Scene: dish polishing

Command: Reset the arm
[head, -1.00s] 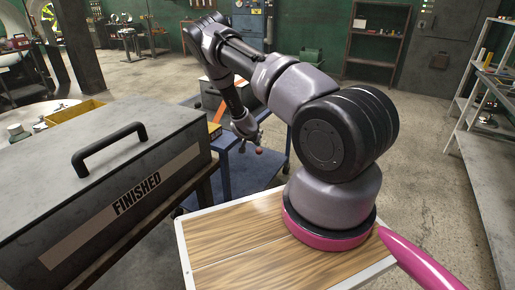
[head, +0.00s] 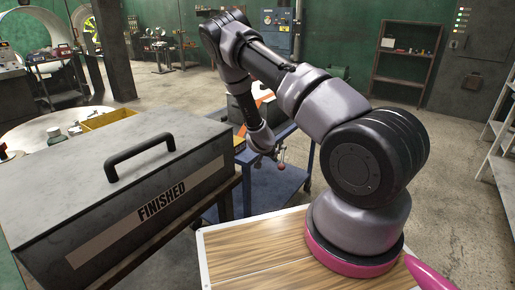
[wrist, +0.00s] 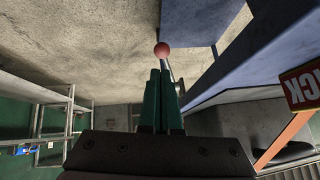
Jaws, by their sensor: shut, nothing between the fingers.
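My arm, grey and black on a magenta ring, folds up and over to the left in the head view. My gripper (head: 279,155) hangs low beside the blue cart (head: 262,190). In the wrist view my gripper (wrist: 161,72) shows two dark green fingers pressed together, with nothing between them. A red ball (wrist: 162,49) on a grey rod shows just beyond the fingertips; I cannot tell whether it touches them. Much of the gripper is small and hard to make out in the head view.
A grey box marked FINISHED (head: 100,185) with a black handle stands left of my arm. A yellow tray (head: 110,119) lies behind it. A metal shelf (head: 500,150) stands at the right. Open concrete floor lies behind the cart and to the right.

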